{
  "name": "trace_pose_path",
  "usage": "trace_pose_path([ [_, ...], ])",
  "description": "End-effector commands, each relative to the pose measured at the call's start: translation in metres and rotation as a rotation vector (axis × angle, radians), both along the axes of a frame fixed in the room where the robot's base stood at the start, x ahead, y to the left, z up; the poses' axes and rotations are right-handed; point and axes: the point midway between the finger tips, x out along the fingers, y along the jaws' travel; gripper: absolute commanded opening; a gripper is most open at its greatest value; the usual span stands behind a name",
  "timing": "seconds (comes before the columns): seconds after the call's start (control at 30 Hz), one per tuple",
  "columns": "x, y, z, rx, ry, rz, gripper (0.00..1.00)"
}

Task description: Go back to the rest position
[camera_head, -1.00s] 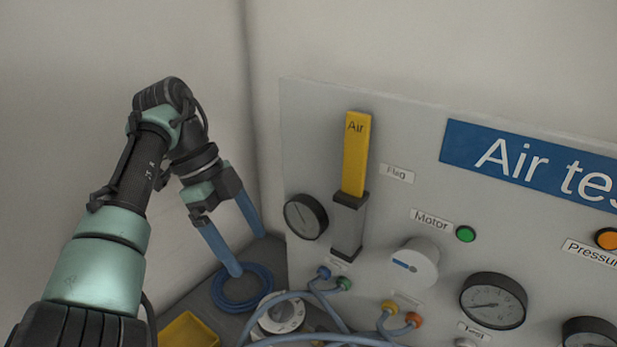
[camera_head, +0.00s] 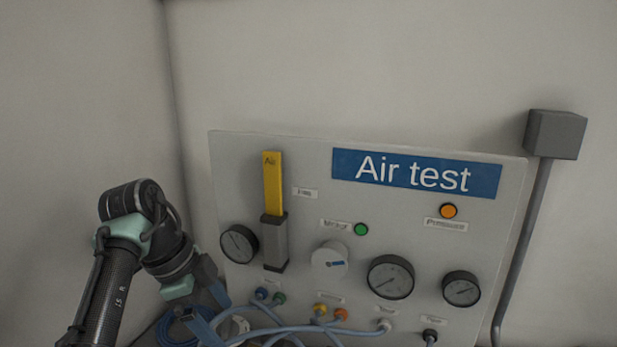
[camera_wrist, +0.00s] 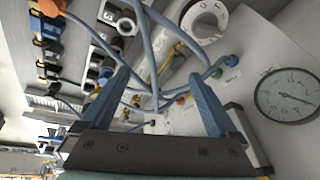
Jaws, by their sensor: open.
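My gripper (camera_head: 212,315) is at the lower left of the head view, in front of the lower left corner of the Air test panel (camera_head: 400,240). Its lower end is partly cut off by the frame's bottom edge. In the wrist view, the two blue fingers of my gripper (camera_wrist: 160,85) stand wide apart with no object held between them. Blue-grey hoses (camera_wrist: 148,50) show beyond the fingers; I cannot tell how far off they are.
A grey box with a pipe (camera_head: 555,135) is at right. Bare wall surrounds the panel.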

Motion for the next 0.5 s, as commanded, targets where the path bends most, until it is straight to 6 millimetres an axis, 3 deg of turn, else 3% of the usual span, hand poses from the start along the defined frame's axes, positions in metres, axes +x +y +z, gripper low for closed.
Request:
trace_pose_path([
  [0.17,0.033,-0.065,-0.005,-0.019,-0.143,0.141,0.95],
  [0.3,0.051,-0.117,0.005,-0.1,-0.296,0.328,0.95],
  [0.5,0.051,-0.16,0.038,-0.298,-0.494,0.623,0.95],
])
